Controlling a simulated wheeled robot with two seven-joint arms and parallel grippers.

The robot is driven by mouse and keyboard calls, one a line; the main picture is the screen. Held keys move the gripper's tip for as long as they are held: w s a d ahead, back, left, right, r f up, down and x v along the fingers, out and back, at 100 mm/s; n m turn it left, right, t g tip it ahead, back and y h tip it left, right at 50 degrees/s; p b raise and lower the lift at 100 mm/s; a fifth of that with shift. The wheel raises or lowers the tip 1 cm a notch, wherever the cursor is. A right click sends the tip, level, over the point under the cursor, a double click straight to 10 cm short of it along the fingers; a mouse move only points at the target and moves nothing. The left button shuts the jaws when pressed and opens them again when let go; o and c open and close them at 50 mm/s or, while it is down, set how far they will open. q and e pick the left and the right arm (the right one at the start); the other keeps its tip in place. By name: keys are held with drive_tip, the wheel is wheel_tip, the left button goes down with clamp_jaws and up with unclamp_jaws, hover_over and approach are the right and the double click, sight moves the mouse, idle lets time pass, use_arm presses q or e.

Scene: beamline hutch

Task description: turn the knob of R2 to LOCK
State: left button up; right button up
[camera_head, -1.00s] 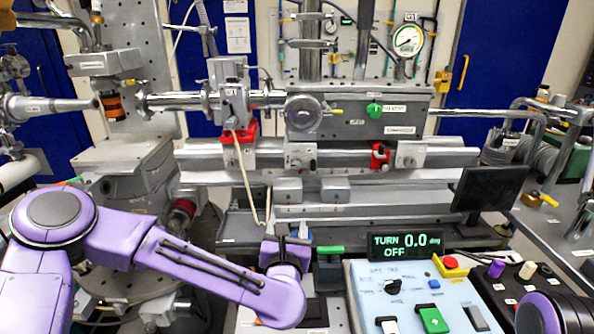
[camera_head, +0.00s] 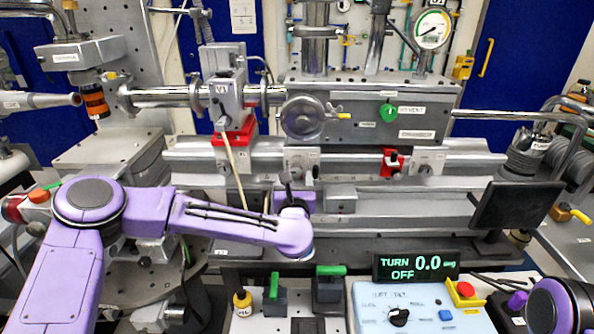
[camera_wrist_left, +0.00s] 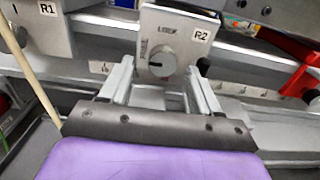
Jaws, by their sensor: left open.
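The R2 block (camera_wrist_left: 178,28) is a grey plate with an R2 label, at the top middle of the wrist view. Its round grey knob (camera_wrist_left: 163,61) has a short pale mark at its left side. One word is printed above the knob and another at its left, both too small to read surely. My left gripper (camera_wrist_left: 158,80) is open, its two fingers apart below and to either side of the knob, with nothing held. In the head view my left gripper (camera_head: 288,190) is just below the R2 block (camera_head: 300,158). My right gripper is out of view.
The R1 block (camera_wrist_left: 42,25) and a thin tan rod (camera_wrist_left: 35,85) are left of R2. A red clamp (camera_head: 393,160) is to its right on the rail. The monitor (camera_head: 515,205) and control box (camera_head: 420,305) stand at lower right, its display reading 0.0 OFF.

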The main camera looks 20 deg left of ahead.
use_arm(q)
drive_tip(key=shift+x, duration=0.8)
drive_tip(key=shift+d, duration=0.15)
drive_tip(key=shift+c, duration=0.3)
drive_tip(key=c, duration=1)
